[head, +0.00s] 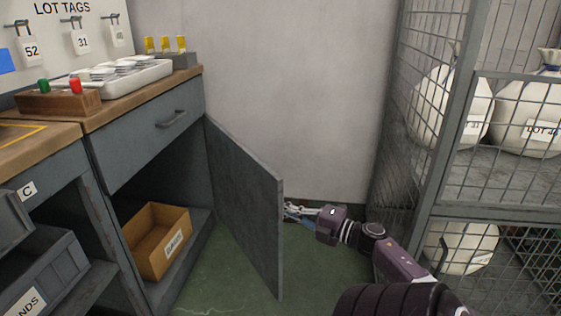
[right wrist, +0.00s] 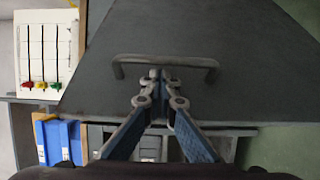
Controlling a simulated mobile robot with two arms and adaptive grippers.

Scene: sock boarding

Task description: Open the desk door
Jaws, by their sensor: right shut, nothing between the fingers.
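The grey desk door (head: 244,205) stands swung well out from the desk, with the space behind it exposed. My right gripper (head: 290,211) is at the far side of the door, by its free edge, and partly hidden behind it in the head view. In the right wrist view the door's face (right wrist: 205,30) fills the upper part, with a bar handle (right wrist: 200,64) across it. My right gripper's fingertips (right wrist: 160,76) are together at the middle of the handle, with nothing between them. I cannot tell whether they touch it. My left gripper is not in view.
A labelled tan box (head: 158,242) sits inside the open compartment. The desk drawer (head: 150,135) above is shut. A wire cage (head: 440,205) with white sacks stands to the right. Green floor (head: 225,265) shows below the door. Blue binders (right wrist: 62,142) show in the right wrist view.

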